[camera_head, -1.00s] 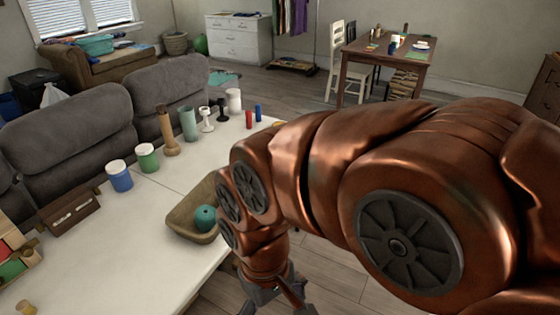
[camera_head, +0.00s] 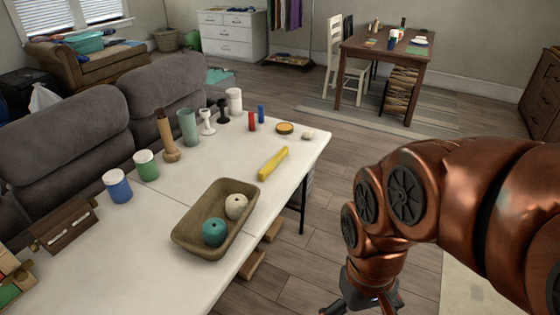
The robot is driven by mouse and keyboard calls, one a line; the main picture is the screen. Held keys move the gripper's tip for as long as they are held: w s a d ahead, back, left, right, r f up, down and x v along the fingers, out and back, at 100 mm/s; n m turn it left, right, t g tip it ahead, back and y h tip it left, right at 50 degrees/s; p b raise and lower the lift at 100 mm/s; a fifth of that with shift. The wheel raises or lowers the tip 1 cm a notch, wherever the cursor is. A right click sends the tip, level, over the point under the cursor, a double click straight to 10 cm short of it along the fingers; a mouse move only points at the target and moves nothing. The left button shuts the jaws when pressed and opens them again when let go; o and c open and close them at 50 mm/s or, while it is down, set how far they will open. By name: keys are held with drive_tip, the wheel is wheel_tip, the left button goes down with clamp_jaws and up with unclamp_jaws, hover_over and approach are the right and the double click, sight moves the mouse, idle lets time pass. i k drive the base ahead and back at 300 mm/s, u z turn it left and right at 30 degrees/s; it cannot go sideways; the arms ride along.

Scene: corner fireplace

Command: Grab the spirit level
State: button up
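A yellow bar that looks like the spirit level (camera_head: 273,163) lies flat on the white table, near its right edge. It sits just beyond a brown tray and points away from me at a slant. My gripper (camera_head: 362,307) hangs at the bottom edge of the picture, over the floor to the right of the table. It is well apart from the level and nearer to me. Its fingertips are cut off by the frame, so I cannot see whether it is open or holds anything.
The brown tray (camera_head: 190,236) holds a teal ball (camera_head: 214,232) and a cream ball (camera_head: 236,206). A round yellow-rimmed item (camera_head: 285,128), a red cylinder (camera_head: 252,121) and jars stand farther back on the white table (camera_head: 160,215). Grey sofas line its left side.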

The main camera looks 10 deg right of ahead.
sight(272, 166)
drive_tip(key=z, duration=1.35)
drive_tip(key=i, duration=2.6)
drive_tip(key=u, duration=3.8)
